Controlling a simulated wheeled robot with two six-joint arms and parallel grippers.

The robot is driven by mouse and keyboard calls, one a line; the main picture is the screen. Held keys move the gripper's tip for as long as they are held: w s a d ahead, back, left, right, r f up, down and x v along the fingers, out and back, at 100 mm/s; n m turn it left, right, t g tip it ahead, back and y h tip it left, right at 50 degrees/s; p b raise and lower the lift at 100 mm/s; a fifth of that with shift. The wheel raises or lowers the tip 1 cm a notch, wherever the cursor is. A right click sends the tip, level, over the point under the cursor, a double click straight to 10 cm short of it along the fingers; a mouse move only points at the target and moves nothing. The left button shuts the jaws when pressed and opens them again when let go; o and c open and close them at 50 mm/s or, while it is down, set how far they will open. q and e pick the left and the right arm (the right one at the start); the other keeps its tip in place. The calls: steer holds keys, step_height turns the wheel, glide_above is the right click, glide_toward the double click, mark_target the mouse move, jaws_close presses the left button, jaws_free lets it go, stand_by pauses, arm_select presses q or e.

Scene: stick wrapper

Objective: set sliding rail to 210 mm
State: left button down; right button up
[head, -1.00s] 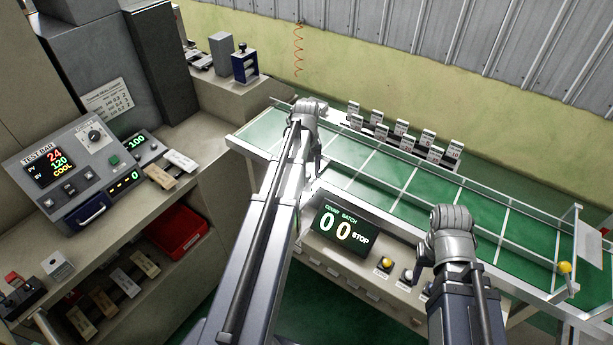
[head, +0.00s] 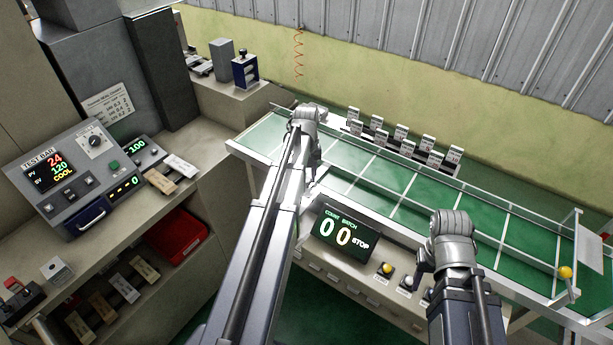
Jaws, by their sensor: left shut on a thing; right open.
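The green conveyor bed (head: 400,182) runs from upper left to lower right, with pale cross lines. A thin metal sliding rail (head: 483,234) runs along it, and a yellow knob (head: 565,272) stands at its right end. My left gripper (head: 314,166) is at the left part of the conveyor's near side. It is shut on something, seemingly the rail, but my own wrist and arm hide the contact. My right gripper (head: 424,263) is open at the conveyor's near edge, above the button panel. Its fingers are mostly hidden. I can read no millimetre scale.
A count display (head: 345,233) reading 0 0 STOP and several buttons (head: 387,269) sit below the conveyor's near edge. Several small white cards (head: 401,135) stand along the far edge. A test control box (head: 80,178) and a red bin (head: 178,237) are at left.

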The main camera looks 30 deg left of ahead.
arm_select(q)
steer(key=shift+s, duration=0.15)
stand_by(0.8)
steer(key=s, duration=0.4)
steer(key=shift+s+a, duration=0.15)
steer(key=shift+s, duration=0.1)
steer(key=shift+w, duration=0.1)
steer(key=c, duration=0.5)
jaws_free()
steer(key=shift+r, duration=0.1)
step_height(320, 180, up, 8)
steer(key=p, duration=0.7)
steer(key=shift+f+p, duration=0.2)
steer(key=shift+p, duration=0.2)
